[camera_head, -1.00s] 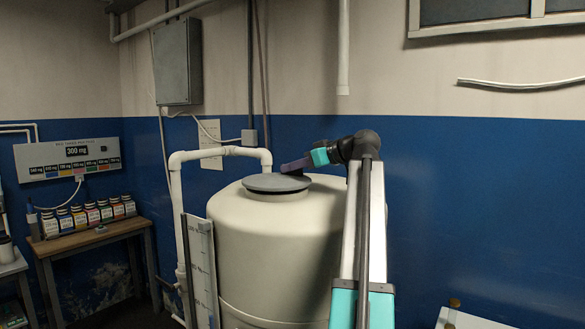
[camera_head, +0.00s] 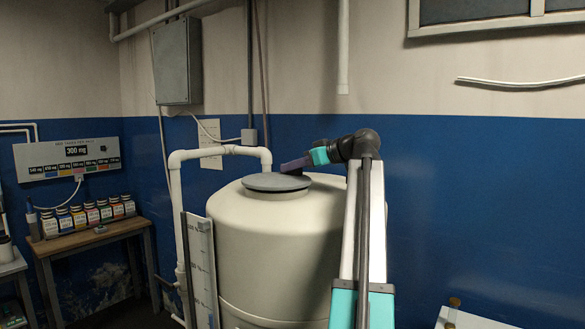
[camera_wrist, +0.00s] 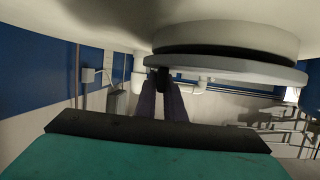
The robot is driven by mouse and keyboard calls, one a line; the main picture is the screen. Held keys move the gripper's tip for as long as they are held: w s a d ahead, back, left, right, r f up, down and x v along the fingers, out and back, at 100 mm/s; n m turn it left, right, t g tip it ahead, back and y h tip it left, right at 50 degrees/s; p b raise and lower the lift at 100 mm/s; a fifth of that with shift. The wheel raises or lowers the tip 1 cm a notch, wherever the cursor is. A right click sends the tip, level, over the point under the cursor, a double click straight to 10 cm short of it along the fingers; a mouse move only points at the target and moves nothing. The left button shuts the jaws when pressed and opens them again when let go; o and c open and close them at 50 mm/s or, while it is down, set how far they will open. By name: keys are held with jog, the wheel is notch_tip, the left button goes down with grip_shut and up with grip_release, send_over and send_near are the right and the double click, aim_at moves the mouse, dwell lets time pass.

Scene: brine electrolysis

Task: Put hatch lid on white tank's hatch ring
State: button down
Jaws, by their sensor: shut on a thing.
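The white tank (camera_head: 270,245) stands in the middle of the head view. The hatch lid (camera_head: 270,183), a dark grey disc, lies roughly level over the opening on its top. In the wrist view the fingers (camera_wrist: 163,88) are shut on a small black part beside the lid (camera_wrist: 235,66). A dark band lies between lid and pale ring (camera_wrist: 225,32); whether they touch is unclear.
A white pipe (camera_head: 220,152) bends down behind and left of the tank. A level gauge board (camera_head: 200,270) stands at the tank's left front. A wooden table (camera_head: 85,240) with several bottles is at the left. The blue wall to the right is clear.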

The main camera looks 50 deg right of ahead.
jog(key=shift+f+b, duration=0.5)
jog(key=shift+b, duration=0.05)
dwell(1.0)
jog(key=c, duration=1.8)
grip_release()
jog(key=shift+o, duration=0.2)
jog(key=b+v, duration=0.4)
jog(key=v, duration=1)
